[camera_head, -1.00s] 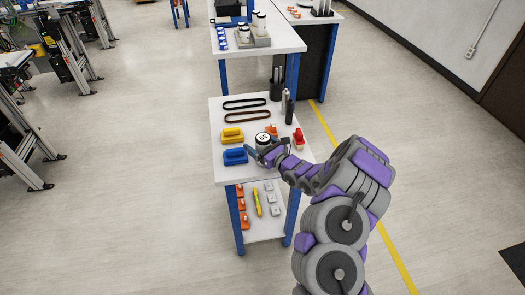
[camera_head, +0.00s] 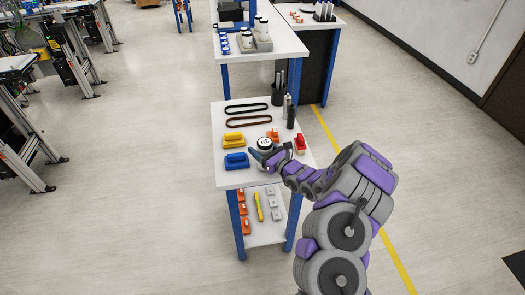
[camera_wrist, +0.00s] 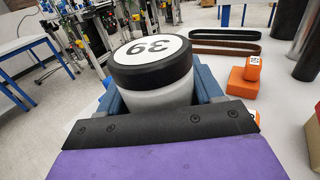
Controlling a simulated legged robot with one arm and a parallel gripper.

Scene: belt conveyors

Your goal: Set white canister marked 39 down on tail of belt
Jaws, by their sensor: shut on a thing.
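The white canister marked 39 (camera_wrist: 155,92) has a black lid with a white label and fills the middle of the wrist view. My gripper (camera_wrist: 160,103) is shut on it, with blue fingers on both sides of its white body. In the head view the canister (camera_head: 265,144) shows at my gripper (camera_head: 260,156), over the small white table (camera_head: 240,178). I cannot tell whether its base touches the tabletop. Conveyor frames (camera_head: 65,60) stand at the far left; I cannot tell which part is the belt's tail.
Yellow (camera_head: 233,139) and blue (camera_head: 236,161) blocks sit left of the canister, with a red one (camera_head: 300,143) at right. Open floor (camera_head: 130,150) separates table and conveyors.

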